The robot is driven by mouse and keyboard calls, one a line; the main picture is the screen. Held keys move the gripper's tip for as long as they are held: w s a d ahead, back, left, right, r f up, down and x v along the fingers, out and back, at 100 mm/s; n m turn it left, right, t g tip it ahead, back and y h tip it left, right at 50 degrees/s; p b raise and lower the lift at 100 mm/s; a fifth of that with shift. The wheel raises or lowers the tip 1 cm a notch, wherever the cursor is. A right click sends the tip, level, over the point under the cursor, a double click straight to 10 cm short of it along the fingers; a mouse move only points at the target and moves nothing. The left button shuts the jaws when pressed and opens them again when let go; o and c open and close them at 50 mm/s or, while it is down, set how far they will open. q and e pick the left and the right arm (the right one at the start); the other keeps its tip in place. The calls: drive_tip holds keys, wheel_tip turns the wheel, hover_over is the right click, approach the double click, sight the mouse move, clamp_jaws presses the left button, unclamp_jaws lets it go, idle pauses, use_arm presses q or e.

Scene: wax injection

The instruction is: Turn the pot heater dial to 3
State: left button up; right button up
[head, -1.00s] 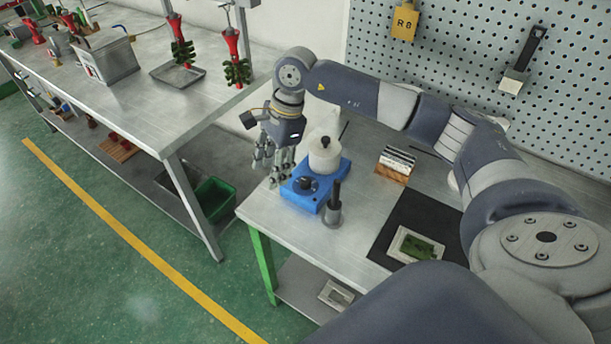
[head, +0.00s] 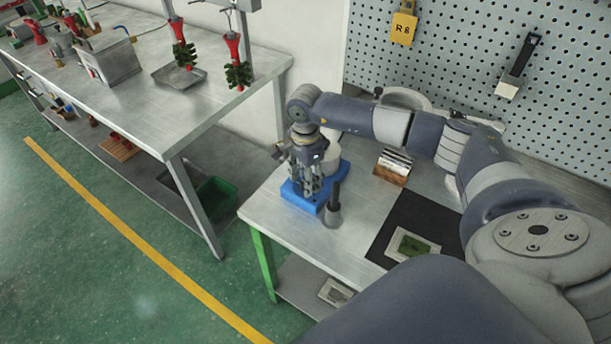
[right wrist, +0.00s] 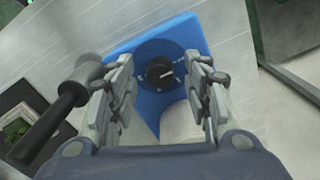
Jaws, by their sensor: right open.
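The blue pot heater (head: 298,199) stands near the left corner of the small steel table. Its black dial (right wrist: 160,71) shows in the right wrist view, with a light pointer mark on it and small marks on the dark plate around it. I cannot read the numbers. The white pot (head: 332,160) sits on the heater, partly behind my gripper. My right gripper (head: 309,192) points down over the dial end of the heater. In the right wrist view its open fingers (right wrist: 163,85) stand on both sides of the dial. I cannot tell whether they touch it. My left gripper is not in view.
A dark-handled tool (head: 333,212) stands at the heater's front, close to my fingers; it also shows in the right wrist view (right wrist: 66,100). A wooden block with metal plates (head: 393,167) and a black mat (head: 408,217) lie to the right. A pegboard (head: 470,80) stands behind.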

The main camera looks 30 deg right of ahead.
drive_tip(key=shift+f, duration=0.15)
clamp_jaws()
